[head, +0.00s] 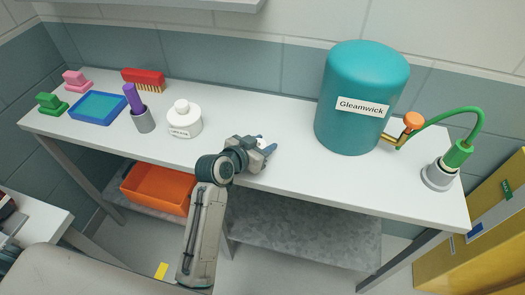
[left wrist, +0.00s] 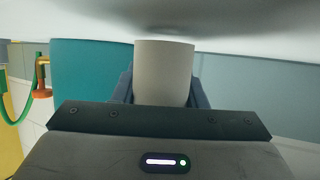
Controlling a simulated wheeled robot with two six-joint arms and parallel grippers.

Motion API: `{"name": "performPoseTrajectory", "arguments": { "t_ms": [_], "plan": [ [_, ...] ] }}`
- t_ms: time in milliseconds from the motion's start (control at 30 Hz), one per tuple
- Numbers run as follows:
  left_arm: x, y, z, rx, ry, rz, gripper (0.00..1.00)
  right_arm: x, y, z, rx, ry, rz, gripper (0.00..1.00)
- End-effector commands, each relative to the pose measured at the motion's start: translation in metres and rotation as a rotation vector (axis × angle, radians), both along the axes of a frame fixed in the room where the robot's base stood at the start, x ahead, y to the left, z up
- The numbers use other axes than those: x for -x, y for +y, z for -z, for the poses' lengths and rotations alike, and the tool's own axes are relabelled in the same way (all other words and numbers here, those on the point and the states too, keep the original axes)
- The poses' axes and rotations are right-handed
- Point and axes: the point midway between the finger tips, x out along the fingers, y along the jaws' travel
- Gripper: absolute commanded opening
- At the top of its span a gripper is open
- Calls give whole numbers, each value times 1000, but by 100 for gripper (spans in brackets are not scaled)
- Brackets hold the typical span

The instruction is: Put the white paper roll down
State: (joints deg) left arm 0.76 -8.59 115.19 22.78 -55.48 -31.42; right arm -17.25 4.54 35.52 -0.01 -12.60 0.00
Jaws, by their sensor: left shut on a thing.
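The white paper roll (left wrist: 164,72) shows in the left wrist view as a plain pale grey-white cylinder between the two dark blue fingers. My left gripper (head: 264,144) is shut on it, over the front middle of the white bench (head: 285,112) in the head view. There, the roll is hard to make out against the white top, and the gripper hides much of it. I cannot tell whether the roll touches the bench. My right gripper is not in view.
A white labelled bottle (head: 184,122) stands left of the gripper, and a large teal Gleamwick tank (head: 360,105) stands right. Further left are a grey cup (head: 143,121), blue tray (head: 97,107) and red brush (head: 143,76). Bare bench lies around the gripper. An orange bin (head: 157,190) sits below.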

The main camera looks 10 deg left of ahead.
Motion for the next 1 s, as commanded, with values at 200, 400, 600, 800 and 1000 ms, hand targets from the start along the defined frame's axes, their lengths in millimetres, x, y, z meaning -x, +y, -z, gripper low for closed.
{"name": "performPoseTrajectory", "arguments": {
  "t_ms": [200,400,600,800,1000],
  "plan": [
    [0,0,7,0,-1,0,16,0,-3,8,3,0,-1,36],
    [0,0,9,0,-1,0,16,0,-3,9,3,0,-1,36],
    [0,0,10,0,-1,-1,60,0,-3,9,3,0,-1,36],
    [0,0,10,0,-1,-1,60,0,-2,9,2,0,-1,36],
    [7,4,5,-2,-2,0,60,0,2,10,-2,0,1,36]
  ]
}}
